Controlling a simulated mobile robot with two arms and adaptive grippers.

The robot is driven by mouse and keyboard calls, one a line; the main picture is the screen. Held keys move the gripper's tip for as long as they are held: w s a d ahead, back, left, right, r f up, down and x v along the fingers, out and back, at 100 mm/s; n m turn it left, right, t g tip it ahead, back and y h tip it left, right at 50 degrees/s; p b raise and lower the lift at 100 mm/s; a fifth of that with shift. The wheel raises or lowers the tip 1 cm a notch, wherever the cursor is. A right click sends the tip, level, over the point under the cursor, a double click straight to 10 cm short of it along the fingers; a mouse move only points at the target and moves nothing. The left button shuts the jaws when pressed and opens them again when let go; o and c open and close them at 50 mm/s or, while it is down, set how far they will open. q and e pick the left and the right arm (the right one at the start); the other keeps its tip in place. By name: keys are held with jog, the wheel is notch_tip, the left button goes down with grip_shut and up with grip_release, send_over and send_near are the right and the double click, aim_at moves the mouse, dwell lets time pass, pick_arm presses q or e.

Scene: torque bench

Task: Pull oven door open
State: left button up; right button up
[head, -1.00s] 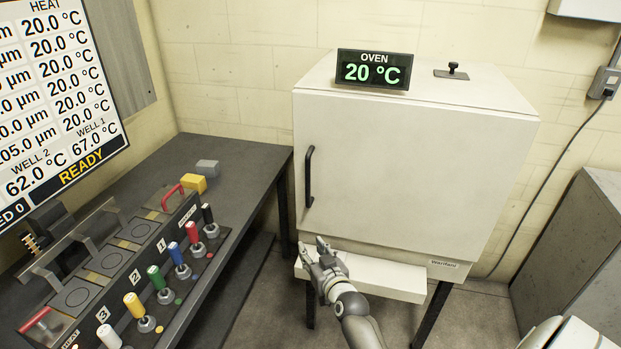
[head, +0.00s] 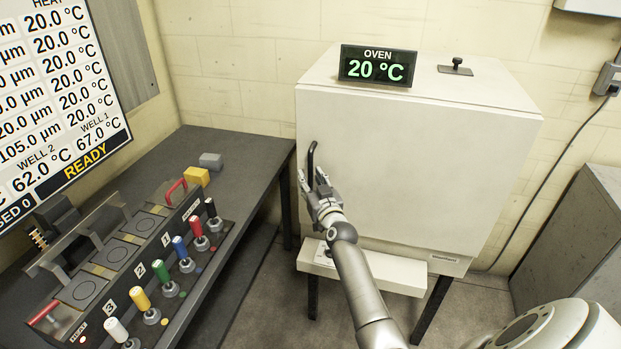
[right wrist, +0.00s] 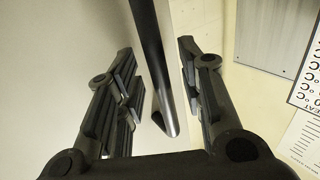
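The white oven (head: 420,160) stands against the back wall with its door (head: 400,150) shut. Its black vertical handle (head: 311,160) is at the door's left edge. My right gripper (head: 313,180) is at the lower part of the handle. In the right wrist view my right gripper (right wrist: 160,85) is open, its fingers apart on either side of the handle (right wrist: 152,60), with a gap showing on both sides. My left gripper is not in view.
A dark bench (head: 150,165) with several coloured levers stands at the left. A white ledge (head: 385,272) juts out below the oven door. A grey cabinet (head: 575,240) stands at the right. The oven display (head: 377,66) reads 20 °C.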

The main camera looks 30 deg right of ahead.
jog(key=shift+w+d, duration=0.2)
jog(key=shift+w, duration=0.4)
jog(key=shift+c, duration=0.3)
grip_shut()
